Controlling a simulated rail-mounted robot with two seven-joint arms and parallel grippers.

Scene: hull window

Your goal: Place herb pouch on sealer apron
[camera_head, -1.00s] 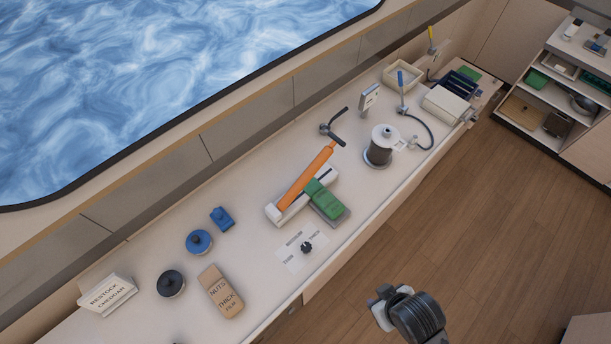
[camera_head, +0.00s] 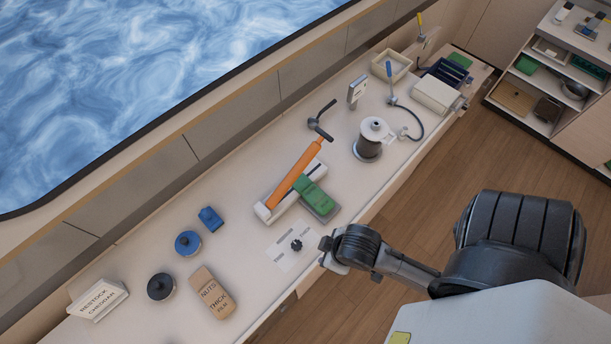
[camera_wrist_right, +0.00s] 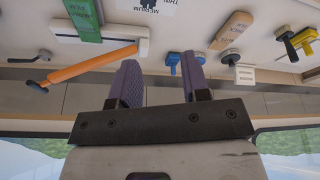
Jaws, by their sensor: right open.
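The herb pouch appears to be the green pouch (camera_head: 313,193) at the sealer (camera_head: 269,208), a white base with a long orange arm (camera_head: 296,172). The green pouch lies across the sealer's front side and over the grey apron (camera_head: 326,216), whose edge shows beneath it. In the right wrist view, the green pouch (camera_wrist_right: 84,18) is at top left, beside the orange arm (camera_wrist_right: 92,65). My right gripper (camera_head: 328,252) is at the counter's front edge, below the pouch and apart from it. Its two fingers (camera_wrist_right: 162,80) are spread and empty. My left gripper is not in view.
A dial on a printed card (camera_head: 296,245) lies between my right gripper and the sealer. A brown nuts pouch (camera_head: 212,294), a blue knob (camera_head: 188,243) and a black knob (camera_head: 161,287) are to the left. A spool (camera_head: 369,142) stands to the right.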

